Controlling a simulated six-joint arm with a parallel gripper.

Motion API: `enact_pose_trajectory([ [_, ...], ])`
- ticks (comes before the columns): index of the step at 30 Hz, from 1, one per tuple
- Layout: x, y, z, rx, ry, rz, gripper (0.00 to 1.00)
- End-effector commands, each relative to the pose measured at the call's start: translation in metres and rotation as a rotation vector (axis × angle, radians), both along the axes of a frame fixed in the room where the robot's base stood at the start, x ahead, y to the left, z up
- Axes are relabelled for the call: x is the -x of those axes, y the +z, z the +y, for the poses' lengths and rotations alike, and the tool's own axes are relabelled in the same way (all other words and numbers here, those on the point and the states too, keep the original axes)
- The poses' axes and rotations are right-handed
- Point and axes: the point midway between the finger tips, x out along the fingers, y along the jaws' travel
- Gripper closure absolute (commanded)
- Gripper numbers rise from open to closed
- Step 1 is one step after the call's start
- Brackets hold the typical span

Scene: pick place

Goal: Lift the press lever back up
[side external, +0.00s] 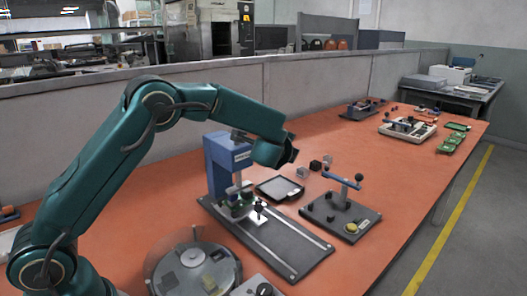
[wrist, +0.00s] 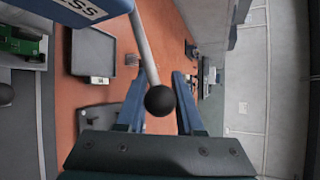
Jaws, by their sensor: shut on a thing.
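The press (side external: 222,165) is a blue column with a head on a grey base plate, near the middle of the side view. Its blue head (wrist: 85,8) fills the top left of the wrist view. The press lever is a light metal rod (wrist: 143,45) with a black ball knob (wrist: 160,101). My gripper (wrist: 160,88) has its two blue fingers on either side of the knob and is shut on it. In the side view my gripper (side external: 288,155) is right of the press head, and my arm hides most of the lever.
A dark tray (side external: 279,188) lies right of the press, with small blocks (side external: 302,172) behind it. A grey fixture with a blue crossbar (side external: 342,180) stands farther right. A round transparent-rimmed device (side external: 193,268) sits at front.

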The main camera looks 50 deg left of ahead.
Motion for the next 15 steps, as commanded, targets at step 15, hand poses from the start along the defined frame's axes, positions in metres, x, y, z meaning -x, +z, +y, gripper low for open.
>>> enact_pose_trajectory([
  [15,-0.001,0.039,0.02,0.056,0.001,-0.005,1.0],
])
